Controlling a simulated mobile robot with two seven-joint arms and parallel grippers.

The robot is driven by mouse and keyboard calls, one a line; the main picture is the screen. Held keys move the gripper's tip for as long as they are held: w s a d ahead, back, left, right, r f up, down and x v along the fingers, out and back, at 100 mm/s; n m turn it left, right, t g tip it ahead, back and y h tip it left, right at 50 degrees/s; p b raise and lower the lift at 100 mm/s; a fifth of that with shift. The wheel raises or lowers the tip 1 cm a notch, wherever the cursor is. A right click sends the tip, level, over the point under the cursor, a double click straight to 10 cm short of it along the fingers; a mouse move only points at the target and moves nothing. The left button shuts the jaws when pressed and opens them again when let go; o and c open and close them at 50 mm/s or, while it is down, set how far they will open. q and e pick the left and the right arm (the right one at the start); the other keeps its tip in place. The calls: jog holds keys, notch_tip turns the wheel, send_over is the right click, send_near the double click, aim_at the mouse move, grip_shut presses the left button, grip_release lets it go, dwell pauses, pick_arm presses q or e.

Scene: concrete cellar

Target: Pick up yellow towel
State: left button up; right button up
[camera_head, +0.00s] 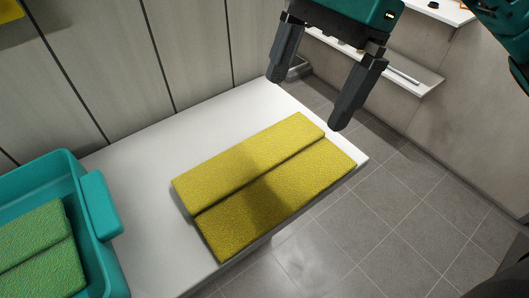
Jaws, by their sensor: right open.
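The yellow towel (262,180) lies flat and folded on a white table, near its front right edge. A fold line runs along its length. My right gripper (304,103) comes down from the top of the view, above the table's far right corner. Its two dark fingers are spread wide with nothing between them. They are beyond the towel's upper right end and apart from it. My left gripper is not in view.
A teal bin (100,204) with a folded green towel (42,252) stands at the left on the white table (150,135). Grey panels rise behind the table. White shelves (405,75) are on the right wall. Tiled floor (380,220) is clear.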

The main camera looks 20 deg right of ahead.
send_near(268, 168)
jog(key=shift+s+a+f, duration=0.1)
jog(key=shift+s+f, duration=0.15)
jog(key=shift+f, duration=0.35)
jog(key=shift+s+a+f, duration=0.15)
jog(key=shift+s+f, duration=0.1)
jog(key=shift+f, duration=0.3)
jog(key=shift+w+p+x, duration=0.15)
jog(key=shift+p+x, duration=0.05)
jog(key=shift+x, duration=1.3)
jog(key=shift+w+p+x, duration=0.15)
jog(key=shift+w+x, duration=0.05)
jog(key=shift+x, duration=1.3)
jog(key=shift+a, duration=0.15)
jog(key=shift+c, duration=0.2)
jog(key=c, duration=1.1)
